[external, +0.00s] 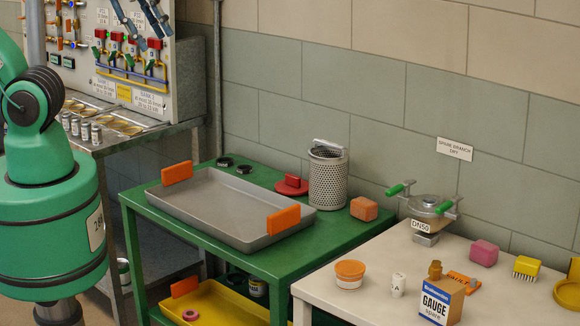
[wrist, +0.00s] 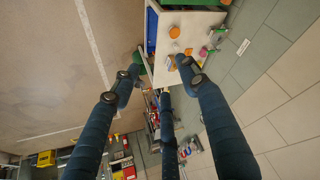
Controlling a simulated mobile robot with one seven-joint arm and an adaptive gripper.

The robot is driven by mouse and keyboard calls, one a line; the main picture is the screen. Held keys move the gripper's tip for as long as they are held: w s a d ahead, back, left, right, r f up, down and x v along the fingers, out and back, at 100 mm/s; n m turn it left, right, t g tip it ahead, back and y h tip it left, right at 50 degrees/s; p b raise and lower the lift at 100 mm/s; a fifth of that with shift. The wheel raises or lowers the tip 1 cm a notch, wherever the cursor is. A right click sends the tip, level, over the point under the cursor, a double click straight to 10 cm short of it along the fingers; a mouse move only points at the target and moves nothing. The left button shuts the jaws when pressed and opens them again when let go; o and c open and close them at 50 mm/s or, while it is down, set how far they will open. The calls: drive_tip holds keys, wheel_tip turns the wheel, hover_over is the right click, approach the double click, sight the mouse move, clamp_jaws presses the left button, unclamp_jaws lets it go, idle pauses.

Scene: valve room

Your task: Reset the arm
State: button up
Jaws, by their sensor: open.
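My gripper (wrist: 157,72) shows in the wrist view as long dark blue fingers spread apart, with nothing between them. In the external view my gripper (external: 143,22) is at the top left edge, partly cut off, in front of the valve panel (external: 187,60) as seen from this camera. Its fingers point downward there, clear of the tables. My green arm fills the left edge of the external view.
A green table (external: 232,270) holds a grey tray (external: 215,205), a perforated basket (external: 328,180) and a red lid (external: 291,185). A white table (external: 330,310) holds a DN50 valve (external: 424,210), a gauge box (external: 440,302) and small items. A pipe (external: 217,80) runs up the wall.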

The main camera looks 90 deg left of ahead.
wheel_tip(320, 180, down, 8)
drive_tip(key=b, duration=0.7)
drive_tip(key=shift+r, duration=0.25)
